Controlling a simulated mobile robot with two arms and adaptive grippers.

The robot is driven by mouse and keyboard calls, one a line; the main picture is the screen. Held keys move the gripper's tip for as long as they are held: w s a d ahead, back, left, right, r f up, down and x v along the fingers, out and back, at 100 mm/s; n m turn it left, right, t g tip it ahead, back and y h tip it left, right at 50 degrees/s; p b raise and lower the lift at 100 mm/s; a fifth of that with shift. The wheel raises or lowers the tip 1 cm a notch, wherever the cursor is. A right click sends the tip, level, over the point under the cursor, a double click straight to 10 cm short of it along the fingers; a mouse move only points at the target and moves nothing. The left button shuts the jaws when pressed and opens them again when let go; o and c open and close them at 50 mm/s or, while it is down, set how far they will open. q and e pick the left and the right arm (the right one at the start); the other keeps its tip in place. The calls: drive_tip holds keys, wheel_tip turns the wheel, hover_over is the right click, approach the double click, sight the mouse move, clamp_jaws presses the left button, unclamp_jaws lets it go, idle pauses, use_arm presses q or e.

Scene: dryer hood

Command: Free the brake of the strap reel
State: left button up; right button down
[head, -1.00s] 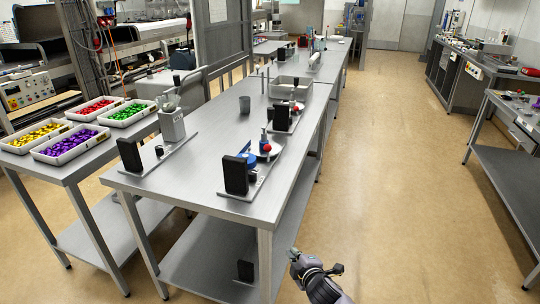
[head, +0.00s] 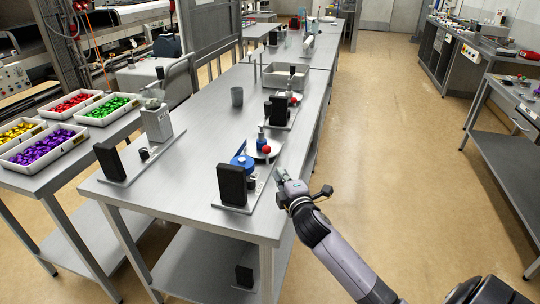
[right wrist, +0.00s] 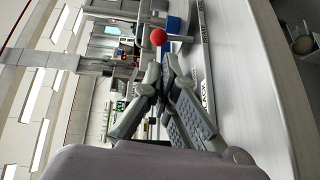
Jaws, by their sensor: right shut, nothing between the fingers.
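Near the front right edge of the steel table, a plate carries a black upright block (head: 231,185), a blue round part (head: 243,161), a small blue post (head: 261,140) and a red ball (head: 267,149) over a pale disc. I cannot tell for sure which part is the reel's brake; the red ball looks like a knob. My right gripper (head: 279,173) is shut and empty, beside the plate at the table's right edge, nearer than the red ball and apart from it. In the right wrist view the red ball (right wrist: 158,37) shows just beyond the closed fingertips (right wrist: 166,58). My left gripper is not in view.
A similar station with a black block (head: 278,111) stands further back, near a grey tray (head: 287,88). Candy trays (head: 41,147) fill the left table. The right aisle is clear.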

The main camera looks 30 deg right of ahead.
sight(268, 153)
drive_tip(key=x, duration=0.4)
drive_tip(key=p+x, duration=0.1)
drive_tip(key=x, duration=0.4)
drive_tip(key=shift+w+f, duration=0.1)
drive_tip(key=shift+w+d, duration=0.1)
drive_tip(key=shift+w, duration=0.25)
drive_tip(key=shift+w+d+f, duration=0.15)
drive_tip(key=shift+w, duration=0.25)
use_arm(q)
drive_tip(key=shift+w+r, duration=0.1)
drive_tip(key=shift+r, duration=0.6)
use_arm(e)
drive_tip(key=shift+w, duration=0.1)
